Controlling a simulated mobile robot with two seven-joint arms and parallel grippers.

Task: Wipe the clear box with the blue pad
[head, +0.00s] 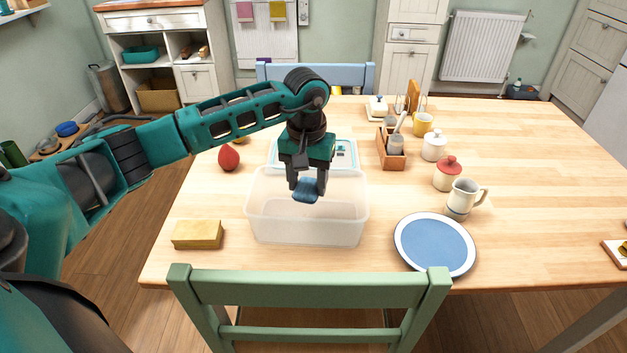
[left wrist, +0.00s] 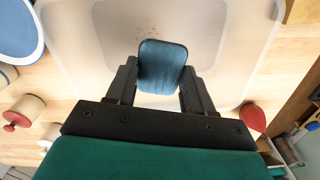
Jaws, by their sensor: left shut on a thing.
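The clear box (head: 285,225) stands open on the wooden table, near its front edge. It also shows in the left wrist view (left wrist: 75,45), with small brown specks on its floor. My left gripper (head: 307,186) points down over the box and is shut on the blue pad (head: 306,192). In the left wrist view the pad (left wrist: 162,66) sits between the two fingers. I cannot tell whether the pad touches the box floor. A clear lid with teal edging (head: 344,153) lies behind the box, partly hidden by the gripper. My right gripper is not in view.
A yellow sponge (head: 198,235) lies left of the box and a blue plate (head: 434,244) lies right of it. A red pear-shaped thing (head: 229,158), a wooden caddy (head: 391,150), a red-lidded jar (head: 447,174) and a mug (head: 463,197) stand around. A green chair (head: 312,291) is in front.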

